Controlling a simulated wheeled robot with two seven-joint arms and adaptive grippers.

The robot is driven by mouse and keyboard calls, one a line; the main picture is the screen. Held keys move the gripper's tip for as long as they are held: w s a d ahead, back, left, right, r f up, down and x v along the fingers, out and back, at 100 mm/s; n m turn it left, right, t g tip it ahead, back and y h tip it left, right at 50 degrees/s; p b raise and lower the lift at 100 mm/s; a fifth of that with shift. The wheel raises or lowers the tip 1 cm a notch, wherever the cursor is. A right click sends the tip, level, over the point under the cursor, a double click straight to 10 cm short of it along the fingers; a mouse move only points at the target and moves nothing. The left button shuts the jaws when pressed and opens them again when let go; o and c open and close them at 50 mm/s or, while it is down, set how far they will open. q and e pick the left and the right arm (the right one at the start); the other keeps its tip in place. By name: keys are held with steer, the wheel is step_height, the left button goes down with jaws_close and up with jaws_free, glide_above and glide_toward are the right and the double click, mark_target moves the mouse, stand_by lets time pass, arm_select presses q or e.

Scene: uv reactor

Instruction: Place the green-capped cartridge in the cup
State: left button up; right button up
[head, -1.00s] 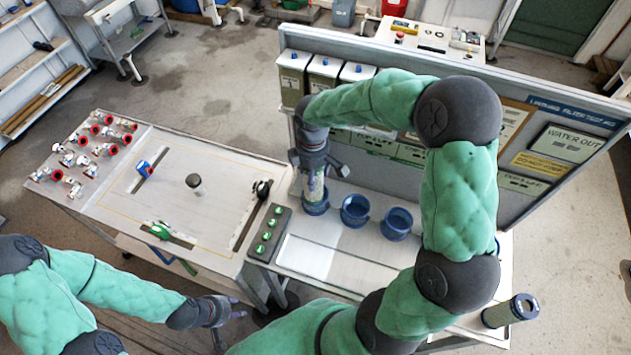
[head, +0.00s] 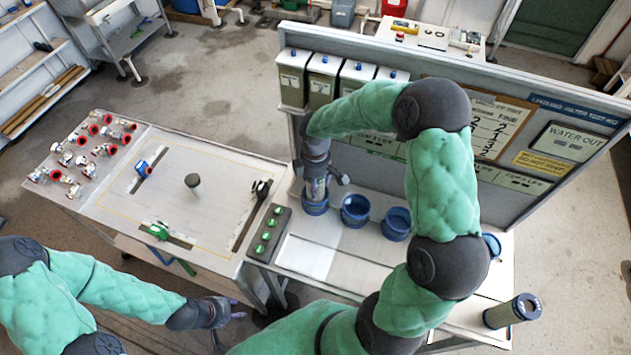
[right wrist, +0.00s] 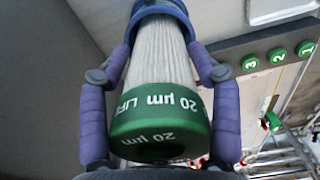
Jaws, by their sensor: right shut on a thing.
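The green-capped cartridge (right wrist: 158,110) has white pleats and a green cap marked 20 µm. My right gripper (right wrist: 160,95) is shut on it, one finger on each side near the cap. In the right wrist view its far end sits inside the rim of a blue cup (right wrist: 160,10). In the head view this is the leftmost blue cup (head: 315,206), below my right gripper (head: 320,180); how deep the cartridge sits is hidden. My left gripper (head: 228,312) hangs low at the front, off the tables, empty; its finger gap is too small to tell.
Two more blue cups, a middle one (head: 355,211) and a right one (head: 397,224), stand to the right. A strip of green buttons (head: 268,232) lies left of the cups. A panel (head: 300,135) rises behind.

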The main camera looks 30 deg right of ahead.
steer(key=shift+f, duration=0.1)
steer(key=o, duration=1.3)
step_height(320, 180, up, 12)
steer(key=shift+r+p, duration=0.1)
steer(key=shift+p, duration=0.65)
